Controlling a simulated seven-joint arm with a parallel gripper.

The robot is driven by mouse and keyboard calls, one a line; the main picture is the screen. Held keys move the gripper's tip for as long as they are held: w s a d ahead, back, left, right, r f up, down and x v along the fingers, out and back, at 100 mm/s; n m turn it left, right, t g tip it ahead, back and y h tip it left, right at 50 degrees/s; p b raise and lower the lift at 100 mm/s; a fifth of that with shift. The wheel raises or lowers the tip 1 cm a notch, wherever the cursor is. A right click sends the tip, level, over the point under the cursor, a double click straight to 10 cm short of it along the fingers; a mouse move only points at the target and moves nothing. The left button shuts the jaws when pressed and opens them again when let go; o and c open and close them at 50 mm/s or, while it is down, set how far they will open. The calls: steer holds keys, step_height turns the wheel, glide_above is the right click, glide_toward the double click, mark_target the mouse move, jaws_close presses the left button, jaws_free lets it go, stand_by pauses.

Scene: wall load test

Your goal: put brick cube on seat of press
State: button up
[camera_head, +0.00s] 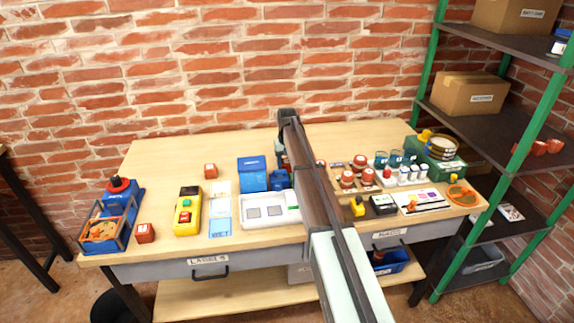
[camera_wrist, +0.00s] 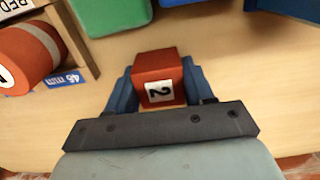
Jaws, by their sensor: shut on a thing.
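My gripper (camera_wrist: 158,84) is shut on a red brick cube (camera_wrist: 160,76) in the wrist view, its blue fingers on the cube's two sides. The cube bears a white label with a 2. In the head view my arm reaches over the middle of the bench, and its links hide most of the gripper and the held cube. A blue device with a red knob (camera_head: 121,186) stands at the bench's left end and may be the press; I cannot tell for sure. Its seat is not clearly visible.
Two other red cubes lie on the bench (camera_head: 138,165), one near the blue device (camera_head: 145,233), one farther back (camera_head: 211,171). A yellow box (camera_head: 188,218) and white tray (camera_head: 258,221) stand left of my arm. Several small items crowd the right. A green-posted shelf (camera_head: 473,150) stands beyond.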

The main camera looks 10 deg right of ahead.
mark_target(287, 161)
steer(key=shift+f, duration=0.25)
steer(key=o, duration=1.1)
steer(key=shift+o, duration=0.2)
step_height(287, 161, up, 12)
steer(key=shift+r, duration=0.2)
